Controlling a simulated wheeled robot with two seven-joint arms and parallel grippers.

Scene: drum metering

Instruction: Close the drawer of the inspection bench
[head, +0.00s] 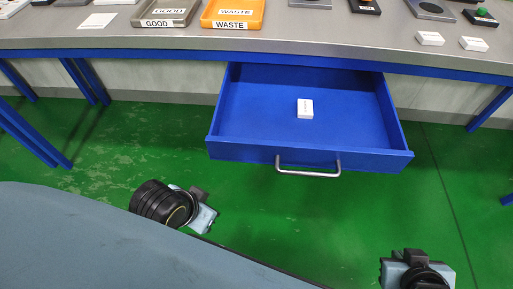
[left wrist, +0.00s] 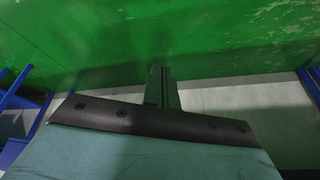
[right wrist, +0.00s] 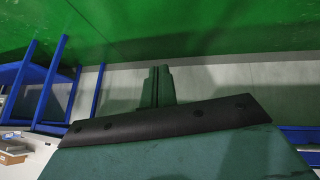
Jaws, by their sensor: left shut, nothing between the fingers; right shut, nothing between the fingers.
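The blue drawer (head: 250,115) of the inspection bench (head: 150,45) stands pulled out toward me in the head view. Its grey bar handle (head: 308,173) is on the front panel, and nothing touches it. A small white box (head: 305,108) lies inside on the drawer floor. My left gripper (head: 205,218) is in front of the drawer to the lower left, apart from it. My right gripper (head: 416,270) is at the lower right edge, also apart from the drawer. In the left wrist view (left wrist: 161,88) and right wrist view (right wrist: 158,86) the fingers are together with nothing between them.
On the bench top are a GOOD tray (head: 165,12), an orange WASTE tray (head: 233,12), small white boxes (head: 431,38) and several instruments. Blue bench legs (head: 35,135) stand at left. Green floor (head: 260,215) lies clear in front of the drawer.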

